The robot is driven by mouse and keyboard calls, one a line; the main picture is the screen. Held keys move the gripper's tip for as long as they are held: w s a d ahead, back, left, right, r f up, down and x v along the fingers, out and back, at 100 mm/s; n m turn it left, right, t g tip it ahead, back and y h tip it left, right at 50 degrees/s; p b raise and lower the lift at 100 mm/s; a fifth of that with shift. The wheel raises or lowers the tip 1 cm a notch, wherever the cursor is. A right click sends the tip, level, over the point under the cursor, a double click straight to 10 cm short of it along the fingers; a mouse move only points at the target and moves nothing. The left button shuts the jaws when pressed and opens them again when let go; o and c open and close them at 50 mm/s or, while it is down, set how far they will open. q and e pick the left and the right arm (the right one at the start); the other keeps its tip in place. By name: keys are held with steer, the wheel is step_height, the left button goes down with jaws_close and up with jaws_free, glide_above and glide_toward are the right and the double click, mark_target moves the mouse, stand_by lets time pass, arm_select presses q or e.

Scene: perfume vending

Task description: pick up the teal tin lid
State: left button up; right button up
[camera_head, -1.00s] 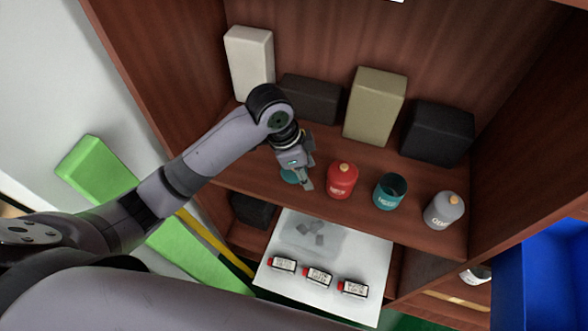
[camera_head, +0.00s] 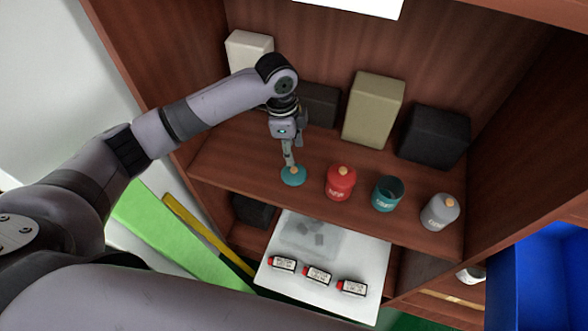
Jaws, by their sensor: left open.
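The teal tin lid (camera_head: 293,178) lies flat on the wooden shelf, left of the tins. It is a round disc, and a pale spot shows near its middle. My left gripper (camera_head: 289,158) points down over the lid, its fingertips close to the lid's top. I cannot tell if they touch it. The gripper is open; its fingers look nearly in line from this angle. The teal tin (camera_head: 387,195) stands open, without a lid, to the right. My right gripper is not in view.
A red tin (camera_head: 340,183) stands just right of the lid, and a grey tin (camera_head: 440,212) further right. Several boxes, including a tan one (camera_head: 373,110), line the shelf's back. Below, a white board (camera_head: 330,250) holds three small bottles. A blue bin (camera_head: 540,275) is at right.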

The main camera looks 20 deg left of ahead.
mark_target(294, 169)
arm_select(q)
step_height(294, 169, down, 3)
steer(key=shift+d+r, duration=0.1)
steer(key=shift+d, duration=0.05)
step_height(294, 169, down, 4)
steer(key=shift+s+p, duration=0.1)
steer(key=shift+p, duration=1.05)
steer(key=shift+d+f, duration=0.1)
steer(key=shift+f, duration=0.55)
steer(key=shift+c, duration=0.5)
jaws_close()
